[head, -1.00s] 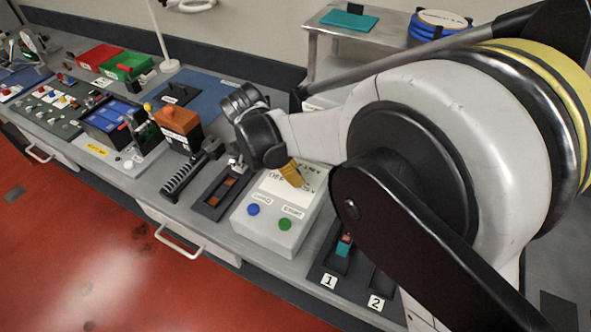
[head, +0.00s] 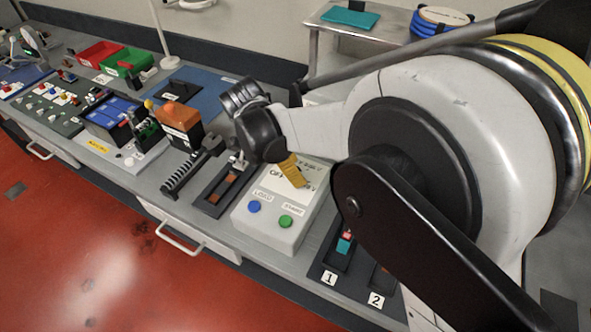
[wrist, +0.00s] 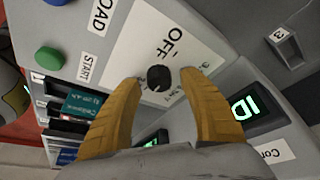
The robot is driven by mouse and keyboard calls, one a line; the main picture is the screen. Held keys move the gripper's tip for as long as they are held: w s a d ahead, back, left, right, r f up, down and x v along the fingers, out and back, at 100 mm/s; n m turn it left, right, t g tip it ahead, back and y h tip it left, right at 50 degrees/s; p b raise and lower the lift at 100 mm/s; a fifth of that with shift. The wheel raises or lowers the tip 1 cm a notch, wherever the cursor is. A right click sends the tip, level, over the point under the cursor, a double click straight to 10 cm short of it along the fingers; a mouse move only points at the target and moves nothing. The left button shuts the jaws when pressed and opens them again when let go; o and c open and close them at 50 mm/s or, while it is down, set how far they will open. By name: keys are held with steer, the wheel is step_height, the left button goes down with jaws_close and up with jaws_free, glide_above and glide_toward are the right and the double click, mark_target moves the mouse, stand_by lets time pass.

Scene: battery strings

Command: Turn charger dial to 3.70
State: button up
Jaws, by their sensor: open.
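The charger (head: 268,238) is a pale box with a blue button (head: 254,207) and a green button (head: 285,221) on the bench. Its black round dial (wrist: 158,78) shows in the wrist view on a white plate marked "OFF". My gripper (wrist: 161,78) is open. Its two yellow fingers appear on either side of the dial, with gaps visible; I cannot tell how far above the panel they are. In the head view my gripper (head: 292,170) is over the charger's top and the dial is hidden. A display (wrist: 246,108) glows green with partly cut-off characters.
Slots marked 1 and 2 (head: 376,300) lie right of the charger. A dark tray (head: 222,190) and an orange-topped device (head: 180,117) stand to its left. Red and green bins (head: 130,63) are farther back. My arm covers the right side.

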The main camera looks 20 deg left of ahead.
steer(key=v, duration=1.1)
steer(key=shift+r, duration=0.3)
steer(key=shift+s, duration=0.15)
steer(key=w+d+r+n+y, duration=0.1)
steer(key=d+r+n, duration=0.15)
steer(key=d, duration=0.95)
steer(key=w+d+r+n+y, duration=0.1)
steer(key=d+r+n+y, duration=0.15)
steer(key=d, duration=0.95)
steer(key=s+d+f+n+t, duration=0.1)
steer(key=s+d, duration=0.3)
steer(key=d, duration=0.5)
steer(key=s+d+f+n+t, duration=0.2)
steer(key=s+d+n+t, duration=0.1)
steer(key=d, duration=0.6)
steer(key=s+n, duration=0.1)
steer(key=s, duration=0.1)
steer(key=shift+s+d+f+b, duration=0.15)
steer(key=shift+s+d+b, duration=0.15)
steer(key=shift+d+b, duration=0.1)
